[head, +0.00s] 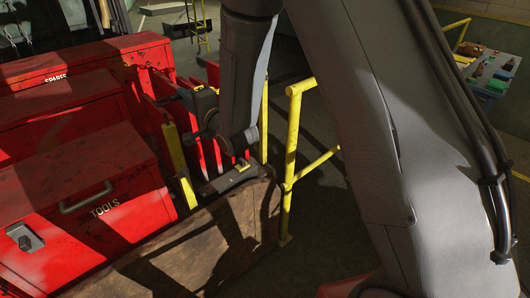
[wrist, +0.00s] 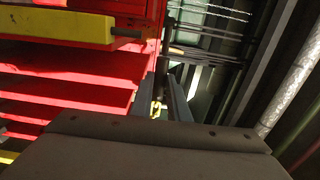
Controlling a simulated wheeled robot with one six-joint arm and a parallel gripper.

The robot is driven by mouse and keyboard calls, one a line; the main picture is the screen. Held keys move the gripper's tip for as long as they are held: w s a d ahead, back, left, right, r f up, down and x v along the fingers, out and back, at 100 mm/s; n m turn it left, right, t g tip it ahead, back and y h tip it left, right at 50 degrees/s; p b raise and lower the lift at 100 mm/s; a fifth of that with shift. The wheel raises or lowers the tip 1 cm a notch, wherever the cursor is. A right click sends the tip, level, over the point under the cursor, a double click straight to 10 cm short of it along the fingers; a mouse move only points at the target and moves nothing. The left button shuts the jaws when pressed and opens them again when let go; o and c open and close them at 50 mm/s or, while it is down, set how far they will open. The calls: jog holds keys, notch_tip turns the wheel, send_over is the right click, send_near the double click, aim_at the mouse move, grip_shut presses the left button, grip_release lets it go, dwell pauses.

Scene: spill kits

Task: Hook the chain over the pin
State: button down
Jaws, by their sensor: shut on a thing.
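My gripper (wrist: 167,72) shows in the wrist view as two dark fingers close together, with a small yellow link of the chain (wrist: 156,108) at them.
Red tool chests (head: 85,205) fill the left. A brown, worn surface (head: 185,255) lies in front. A yellow rail (head: 292,140) stands right of my wrist. Red panels (wrist: 60,90) lie left of the fingers. A bench with small items (head: 490,70) is at the far right.

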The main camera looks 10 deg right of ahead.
jog(key=shift+f, duration=0.1)
jog(key=shift+f+b, duration=0.4)
jog(key=shift+b, duration=0.05)
jog(key=shift+f+b, duration=0.45)
jog(key=shift+b, duration=0.05)
dwell(0.6)
jog(key=shift+f+b, duration=0.3)
jog(key=shift+f, duration=0.05)
jog(key=shift+f+b, duration=1.3)
jog(key=shift+f, duration=0.45)
jog(key=c, duration=1.7)
grip_release()
jog(key=shift+o, duration=0.2)
